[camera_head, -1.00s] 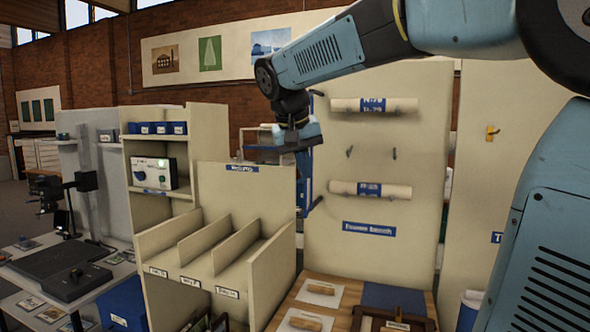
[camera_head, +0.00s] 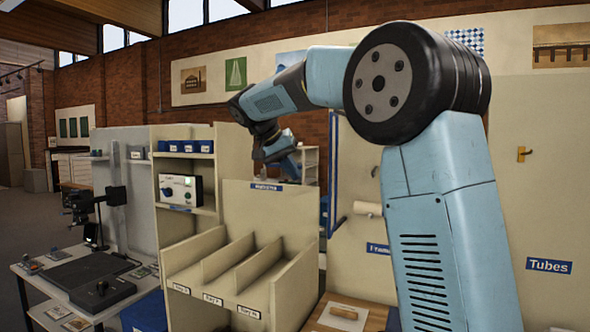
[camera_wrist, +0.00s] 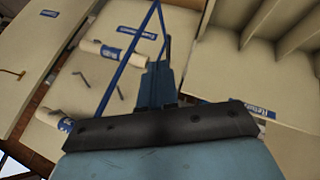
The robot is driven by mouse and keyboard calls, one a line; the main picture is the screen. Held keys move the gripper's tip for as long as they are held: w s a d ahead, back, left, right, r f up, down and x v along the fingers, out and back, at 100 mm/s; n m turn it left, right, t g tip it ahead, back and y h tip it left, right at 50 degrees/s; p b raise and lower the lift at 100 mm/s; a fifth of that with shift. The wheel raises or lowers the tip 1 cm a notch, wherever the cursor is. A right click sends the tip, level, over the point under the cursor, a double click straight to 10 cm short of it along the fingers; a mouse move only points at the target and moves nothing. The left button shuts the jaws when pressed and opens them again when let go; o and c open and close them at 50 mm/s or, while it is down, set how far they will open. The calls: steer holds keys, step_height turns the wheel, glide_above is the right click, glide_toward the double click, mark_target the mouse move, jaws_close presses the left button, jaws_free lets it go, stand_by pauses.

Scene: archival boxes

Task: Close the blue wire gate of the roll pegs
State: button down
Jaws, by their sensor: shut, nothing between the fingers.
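The blue wire gate (camera_head: 334,165) shows as a narrow frame at the left edge of the roll panel, seen nearly edge-on and standing out from the panel. In the wrist view its thin blue bars (camera_wrist: 128,62) cross in front of the panel. My gripper (camera_head: 288,165) is shut and empty, left of the gate in the head view. In the wrist view my gripper's fingers (camera_wrist: 160,78) lie beside the bars; I cannot tell whether they touch. A paper roll (camera_head: 367,208) is partly hidden by my arm. Two rolls (camera_wrist: 100,50) and bare pegs (camera_wrist: 80,78) show in the wrist view.
A cream divided rack (camera_head: 250,232) stands left of the panel. A table with a black stand (camera_head: 85,275) is at the left. A wooden surface (camera_head: 375,318) lies below the panel.

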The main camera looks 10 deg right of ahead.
steer(key=d+f, duration=0.5)
steer(key=d, duration=0.2)
steer(key=shift+w+d+f, duration=0.15)
steer(key=shift+w+d, duration=0.05)
steer(key=shift+d, duration=0.1)
